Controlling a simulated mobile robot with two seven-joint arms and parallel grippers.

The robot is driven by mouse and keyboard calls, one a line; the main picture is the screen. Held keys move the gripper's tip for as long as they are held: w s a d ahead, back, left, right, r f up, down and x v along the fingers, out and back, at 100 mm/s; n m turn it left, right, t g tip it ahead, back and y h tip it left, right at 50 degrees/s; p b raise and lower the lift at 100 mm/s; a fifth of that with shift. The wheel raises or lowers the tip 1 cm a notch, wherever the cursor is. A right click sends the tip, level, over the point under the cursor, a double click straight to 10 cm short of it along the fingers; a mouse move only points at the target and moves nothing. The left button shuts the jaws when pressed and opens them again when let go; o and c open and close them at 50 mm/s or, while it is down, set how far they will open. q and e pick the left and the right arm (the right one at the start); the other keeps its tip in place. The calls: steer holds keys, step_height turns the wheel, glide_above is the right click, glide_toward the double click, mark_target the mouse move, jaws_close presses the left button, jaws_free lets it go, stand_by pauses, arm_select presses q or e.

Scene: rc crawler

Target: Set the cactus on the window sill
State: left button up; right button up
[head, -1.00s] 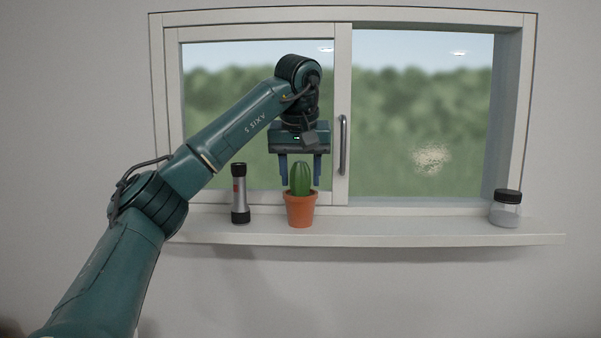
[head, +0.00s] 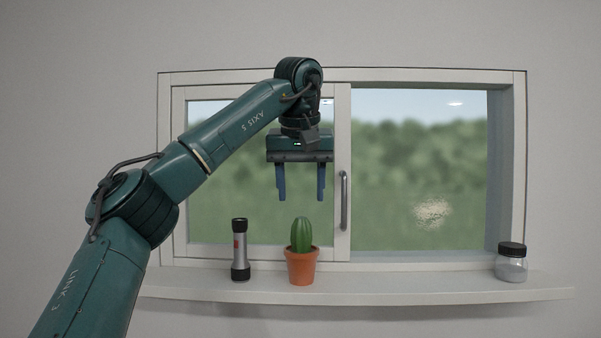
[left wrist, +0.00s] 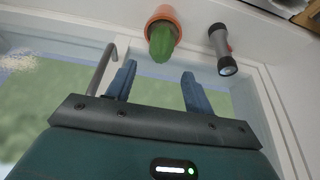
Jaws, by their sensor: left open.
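The cactus (head: 301,236), green and ribbed in a terracotta pot (head: 301,267), stands upright on the white window sill (head: 400,288), left of the middle. My left gripper (head: 300,198) is open and empty, pointing down above the cactus with a clear gap between its fingertips and the cactus top. In the left wrist view the cactus (left wrist: 162,45) shows beyond the two spread blue fingers (left wrist: 157,75), apart from them. My right gripper is in neither view.
A silver and black flashlight (head: 240,250) stands on the sill just left of the pot. A lidded clear jar (head: 511,262) stands at the sill's right end. The sill between pot and jar is free. A window handle (head: 344,200) is right of the gripper.

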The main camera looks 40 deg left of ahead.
arm_select(q)
steer(key=shift+v, duration=1.5)
